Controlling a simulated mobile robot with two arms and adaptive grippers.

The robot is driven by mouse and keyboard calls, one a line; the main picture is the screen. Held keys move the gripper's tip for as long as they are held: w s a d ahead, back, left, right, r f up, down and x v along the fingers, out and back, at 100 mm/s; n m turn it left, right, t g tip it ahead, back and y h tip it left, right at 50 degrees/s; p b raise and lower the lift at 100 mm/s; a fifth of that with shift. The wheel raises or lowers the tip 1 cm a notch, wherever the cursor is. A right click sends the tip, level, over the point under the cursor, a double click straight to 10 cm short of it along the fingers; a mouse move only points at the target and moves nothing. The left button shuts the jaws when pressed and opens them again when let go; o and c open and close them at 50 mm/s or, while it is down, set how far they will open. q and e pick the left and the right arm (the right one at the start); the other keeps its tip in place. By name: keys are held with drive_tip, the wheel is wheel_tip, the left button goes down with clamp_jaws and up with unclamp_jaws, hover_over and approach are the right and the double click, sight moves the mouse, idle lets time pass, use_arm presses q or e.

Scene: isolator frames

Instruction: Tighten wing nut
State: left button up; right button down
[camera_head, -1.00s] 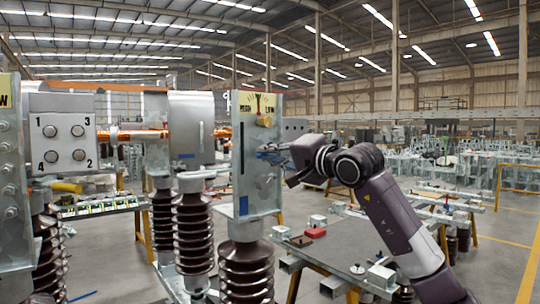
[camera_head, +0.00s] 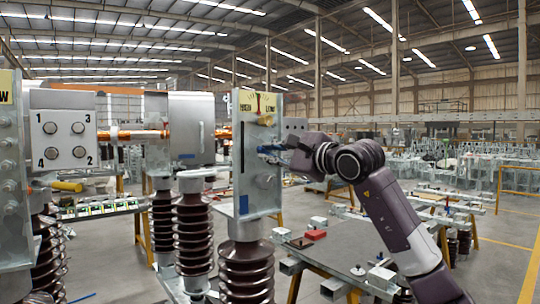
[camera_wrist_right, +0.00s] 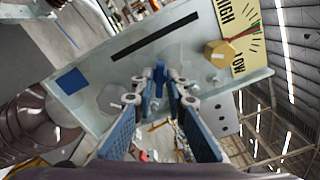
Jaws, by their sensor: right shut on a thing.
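The blue wing nut (camera_wrist_right: 159,76) sits on the face of a grey metal plate (camera_wrist_right: 185,60), below a black slot. The plate also stands upright in the head view (camera_head: 243,195). My right gripper (camera_wrist_right: 160,88) has its fingertips on both sides of the wing nut and is shut on it. In the head view my right gripper (camera_head: 274,152) reaches the plate from the right; the nut cannot be made out clearly there. My left gripper is not in view.
A yellow HIGH/LOW dial (camera_head: 258,103) with a brass knob (camera_wrist_right: 219,53) is on the plate near the nut. Bolt heads protrude from the plate. Brown ribbed insulators (camera_head: 246,272) stand below. A work table (camera_head: 345,245) with small parts is at right.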

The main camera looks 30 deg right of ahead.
drive_tip(key=m+b, duration=0.1)
drive_tip(key=m, duration=0.4)
drive_tip(key=shift+f+m, duration=0.1)
drive_tip(key=shift+m, duration=2.5)
drive_tip(key=c, duration=1.9)
unclamp_jaws()
drive_tip(key=shift+d, duration=0.1)
drive_tip(key=shift+s, duration=0.15)
drive_tip(key=s, duration=1.1)
drive_tip(key=shift+s+d, duration=0.3)
drive_tip(key=shift+d, duration=0.15)
